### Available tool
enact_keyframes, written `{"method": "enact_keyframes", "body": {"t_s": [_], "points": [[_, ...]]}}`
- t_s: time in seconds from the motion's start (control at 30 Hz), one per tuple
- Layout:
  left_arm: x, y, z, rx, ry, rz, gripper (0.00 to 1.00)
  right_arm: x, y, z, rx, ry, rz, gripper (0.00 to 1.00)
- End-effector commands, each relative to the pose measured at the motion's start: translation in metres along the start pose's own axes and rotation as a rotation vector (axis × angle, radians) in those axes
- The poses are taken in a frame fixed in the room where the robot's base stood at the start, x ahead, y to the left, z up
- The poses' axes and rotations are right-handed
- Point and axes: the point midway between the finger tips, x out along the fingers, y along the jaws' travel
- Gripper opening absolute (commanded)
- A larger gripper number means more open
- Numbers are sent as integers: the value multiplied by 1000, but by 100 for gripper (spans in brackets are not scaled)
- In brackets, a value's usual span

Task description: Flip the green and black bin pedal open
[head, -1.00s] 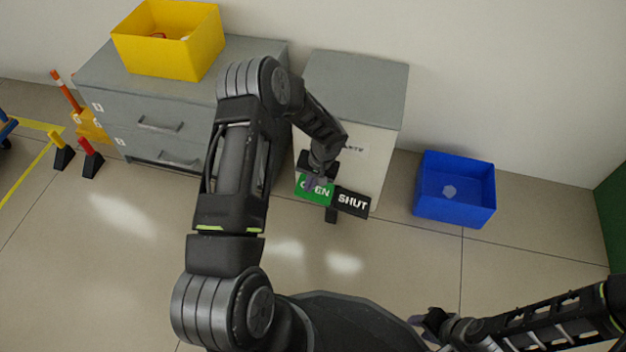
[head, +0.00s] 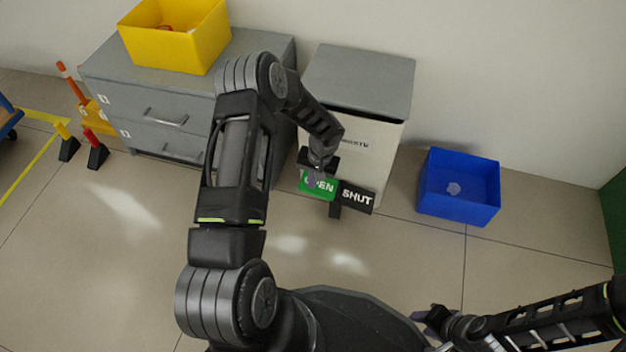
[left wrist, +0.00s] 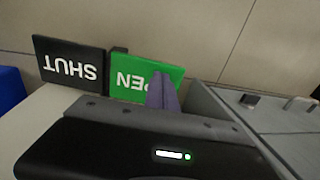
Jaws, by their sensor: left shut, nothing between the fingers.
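The bin (head: 372,148) is a pale box with a grey lid (head: 362,78), which lies flat and closed. Low at its front is the two-part pedal: a green OPEN plate (head: 327,192) on the left and a black SHUT plate (head: 357,197) on the right. The green plate looks slightly higher than the black one. My left gripper (head: 313,180) is shut and empty, with its fingertips over the green plate. In the left wrist view the purple fingers (left wrist: 162,92) cover part of the word on the green plate; I cannot tell whether they touch. My right gripper (head: 430,318) is at the lower right, its fingers unclear.
A grey drawer cabinet (head: 150,100) stands left of the bin, with a yellow box (head: 178,50) on top. A blue box (head: 458,205) sits on the floor to the right. Small posts (head: 97,150) stand left of the cabinet. The floor in front is clear.

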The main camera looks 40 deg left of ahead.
Motion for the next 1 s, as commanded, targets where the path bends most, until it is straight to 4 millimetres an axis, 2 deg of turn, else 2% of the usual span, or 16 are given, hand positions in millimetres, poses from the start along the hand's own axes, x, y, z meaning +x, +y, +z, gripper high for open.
{"method": "enact_keyframes", "body": {"t_s": [0.27, 0.47, 0.7, 1.0], "points": [[9, -6, 1, -5, -1, 70, 0, -1, 0, 0, 0, -1, 0, 36], [21, -10, 2, -9, -3, 184, 0, 0, 0, 0, 0, -1, 0, 36], [35, -11, 1, 0, -1, 183, 0, 9, 3, 0, 0, 3, 0, 36], [44, -13, 1, 0, -1, 182, 0, 12, 4, -1, 1, 3, -1, 36]]}}
